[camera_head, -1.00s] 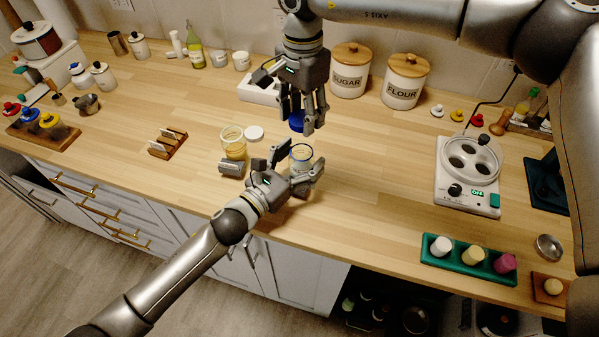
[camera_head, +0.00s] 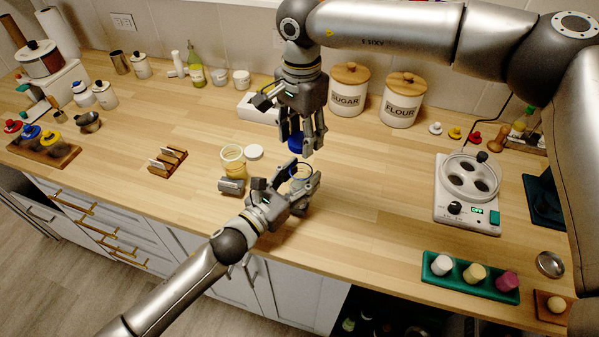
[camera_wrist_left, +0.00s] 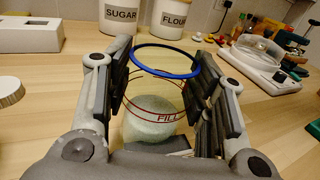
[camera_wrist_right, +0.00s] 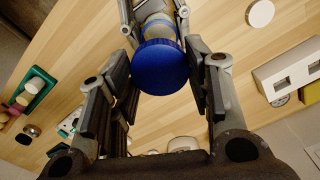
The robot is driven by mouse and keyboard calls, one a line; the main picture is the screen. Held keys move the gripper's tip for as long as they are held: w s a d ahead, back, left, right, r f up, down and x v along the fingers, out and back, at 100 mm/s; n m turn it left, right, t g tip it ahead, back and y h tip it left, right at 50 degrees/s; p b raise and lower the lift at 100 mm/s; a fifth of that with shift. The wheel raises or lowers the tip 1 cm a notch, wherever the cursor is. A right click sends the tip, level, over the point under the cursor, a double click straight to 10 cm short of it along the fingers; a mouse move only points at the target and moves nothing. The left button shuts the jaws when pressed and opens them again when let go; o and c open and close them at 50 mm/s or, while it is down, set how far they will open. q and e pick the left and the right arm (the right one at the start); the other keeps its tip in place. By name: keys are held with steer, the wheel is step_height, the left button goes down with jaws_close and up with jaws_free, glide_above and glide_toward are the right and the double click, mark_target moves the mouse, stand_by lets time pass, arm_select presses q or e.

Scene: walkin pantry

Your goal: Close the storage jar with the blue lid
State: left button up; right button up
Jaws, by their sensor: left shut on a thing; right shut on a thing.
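The storage jar (camera_head: 301,173) is clear glass with a blue rim and stands on the counter. In the left wrist view the jar (camera_wrist_left: 150,105) shows a red FILL line and pale contents. My left gripper (camera_head: 301,184) is shut on its sides; its fingers flank the glass in the left wrist view (camera_wrist_left: 165,95). The blue lid (camera_head: 296,143) is in my right gripper (camera_head: 307,142), which points down above the jar. In the right wrist view the round blue lid (camera_wrist_right: 160,68) sits between the fingertips, partly covering the jar. The lid appears apart from the rim.
A jar with yellow contents (camera_head: 232,163) and a white lid (camera_head: 254,152) stand just left of the held jar. SUGAR (camera_head: 347,94) and FLOUR (camera_head: 400,103) canisters stand behind. A white appliance (camera_head: 466,202) is at right. The counter between it and the jar is clear.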

steer(key=shift+f, duration=2.2)
steer(key=shift+f, duration=0.9)
steer(key=shift+f, duration=0.5)
